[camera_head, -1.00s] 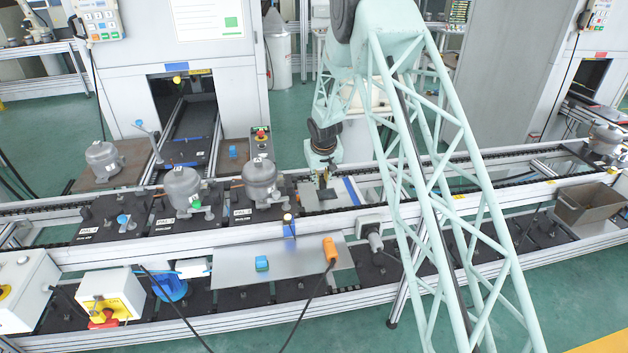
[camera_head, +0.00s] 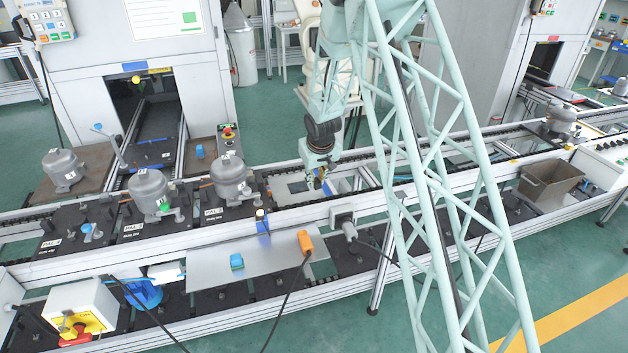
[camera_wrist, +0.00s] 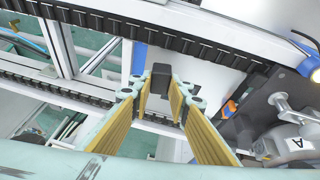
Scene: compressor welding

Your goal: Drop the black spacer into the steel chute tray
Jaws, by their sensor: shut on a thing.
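My gripper (camera_wrist: 162,92) is shut on the black spacer (camera_wrist: 161,77), a small dark block between the fingertips. In the head view my gripper (camera_head: 318,181) hangs over the conveyor, over or near a pale plate, right of the compressors; the spacer is too small there to make out clearly. A flat grey steel sheet (camera_head: 207,279) lies below the conveyor's front rail, front left of my gripper. An open grey-brown bin (camera_head: 550,188) stands on the lower level at the far right. I cannot tell which of these is the steel chute tray.
Grey compressors (camera_head: 150,190) stand on black pallets left of my gripper. A yellow-and-white switch box (camera_head: 85,310) stands front left. Conveyor rails run around my gripper.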

